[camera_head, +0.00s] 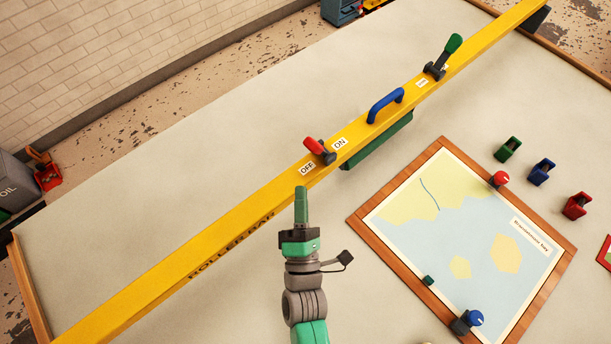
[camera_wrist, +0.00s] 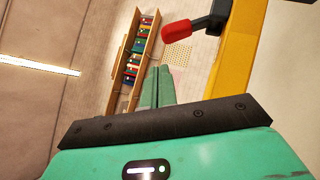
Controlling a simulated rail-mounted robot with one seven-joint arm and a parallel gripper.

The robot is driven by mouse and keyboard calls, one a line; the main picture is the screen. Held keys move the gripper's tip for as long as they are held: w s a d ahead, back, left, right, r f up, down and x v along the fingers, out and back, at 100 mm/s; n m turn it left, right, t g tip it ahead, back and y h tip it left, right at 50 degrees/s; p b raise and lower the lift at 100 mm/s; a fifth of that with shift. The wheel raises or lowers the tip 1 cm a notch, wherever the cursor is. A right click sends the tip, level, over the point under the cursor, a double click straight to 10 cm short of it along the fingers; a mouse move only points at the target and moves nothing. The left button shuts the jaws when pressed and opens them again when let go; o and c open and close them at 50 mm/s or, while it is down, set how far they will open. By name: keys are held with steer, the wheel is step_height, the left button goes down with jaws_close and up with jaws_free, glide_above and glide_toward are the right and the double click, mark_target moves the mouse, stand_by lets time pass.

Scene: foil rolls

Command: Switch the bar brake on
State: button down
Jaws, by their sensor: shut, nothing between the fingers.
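The yellow roller bar (camera_head: 235,213) runs diagonally across the table. On it, a red-handled lever (camera_head: 315,146) with a dark base sits between the OFF label (camera_head: 307,168) and the ON label (camera_head: 340,143), its red grip tilted to the upper left. In the wrist view the red lever (camera_wrist: 178,31) is at the top, on a dark arm, beside the yellow bar (camera_wrist: 236,60). My gripper (camera_head: 301,190) is shut and empty, just below the lever and the OFF label in the head view, apart from the lever. Its green fingers (camera_wrist: 157,85) also show in the wrist view.
A blue handle (camera_head: 385,105) and a green-handled lever (camera_head: 444,57) stand farther up the bar. A wood-framed map (camera_head: 465,235) lies to the right, with several coloured blocks beyond it. The tabletop (camera_head: 160,190) left of the bar is clear.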

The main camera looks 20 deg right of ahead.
mark_target(316, 148)
steer(key=f, duration=0.1)
steer(key=s+f, duration=0.1)
steer(key=f, duration=0.1)
steer(key=shift+s+d+f+n+h, duration=0.15)
steer(key=shift+s+f+n+h, duration=0.15)
steer(key=shift+h, duration=0.1)
steer(key=shift+w, duration=0.1)
steer(key=b+x, duration=0.1)
steer(key=x, duration=0.9)
steer(key=shift+f, duration=0.1)
steer(key=shift+d, duration=0.1)
